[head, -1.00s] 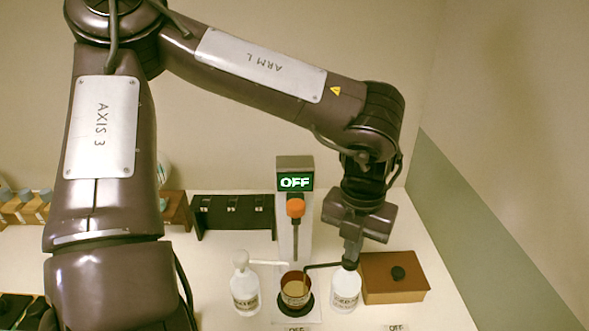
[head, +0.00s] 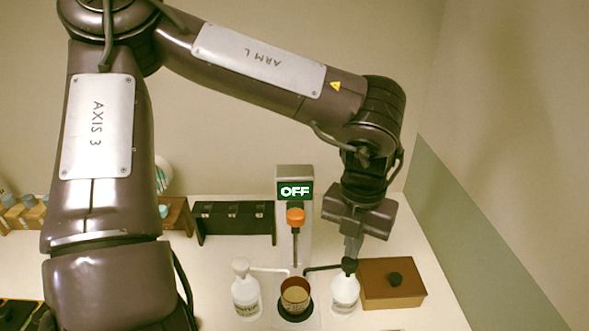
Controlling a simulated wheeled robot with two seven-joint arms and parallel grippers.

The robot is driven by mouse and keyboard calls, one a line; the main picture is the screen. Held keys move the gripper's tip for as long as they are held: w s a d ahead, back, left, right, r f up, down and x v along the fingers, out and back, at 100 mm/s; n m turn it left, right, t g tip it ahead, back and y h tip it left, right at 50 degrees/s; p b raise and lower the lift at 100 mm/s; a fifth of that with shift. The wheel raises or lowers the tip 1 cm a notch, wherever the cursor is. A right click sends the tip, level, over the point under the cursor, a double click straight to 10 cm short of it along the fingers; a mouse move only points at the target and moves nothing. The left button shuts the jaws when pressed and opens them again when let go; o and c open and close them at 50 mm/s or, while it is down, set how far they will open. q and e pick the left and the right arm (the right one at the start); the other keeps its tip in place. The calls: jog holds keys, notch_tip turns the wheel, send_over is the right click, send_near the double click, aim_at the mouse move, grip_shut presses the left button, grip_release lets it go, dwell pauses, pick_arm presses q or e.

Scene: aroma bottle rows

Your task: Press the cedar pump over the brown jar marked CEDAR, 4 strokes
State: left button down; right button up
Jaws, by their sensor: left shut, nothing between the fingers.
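The brown jar (head: 295,296) stands on a dark round base, open at the top; I cannot read its label. A white bottle with a black pump (head: 344,291) stands to its right, its dark spout reaching left to the jar's rim. A white bottle with a white pump (head: 246,293) stands to its left, its spout also pointing at the jar. My left gripper (head: 352,247) is shut and empty, pointing down at the black pump head, touching or just above it. My right gripper is not in view.
A post with a green-lit "OFF" display (head: 295,190) and an orange knob (head: 295,216) stands behind the jar. A brown box (head: 392,284) with a black knob sits right of the bottles. A dark rack (head: 234,220) stands behind left.

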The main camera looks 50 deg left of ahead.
aim_at(350, 261)
pick_arm(q)
jog(key=shift+f, duration=0.2)
dwell(0.4)
jog(key=shift+f+b, duration=1.35)
jog(key=shift+b, duration=0.05)
jog(key=shift+r, duration=0.2)
jog(key=shift+r+p, duration=1.1)
jog(key=shift+r, duration=0.25)
jog(key=shift+r, duration=0.1)
jog(key=shift+r+p, duration=2.1)
jog(key=shift+r, duration=0.8)
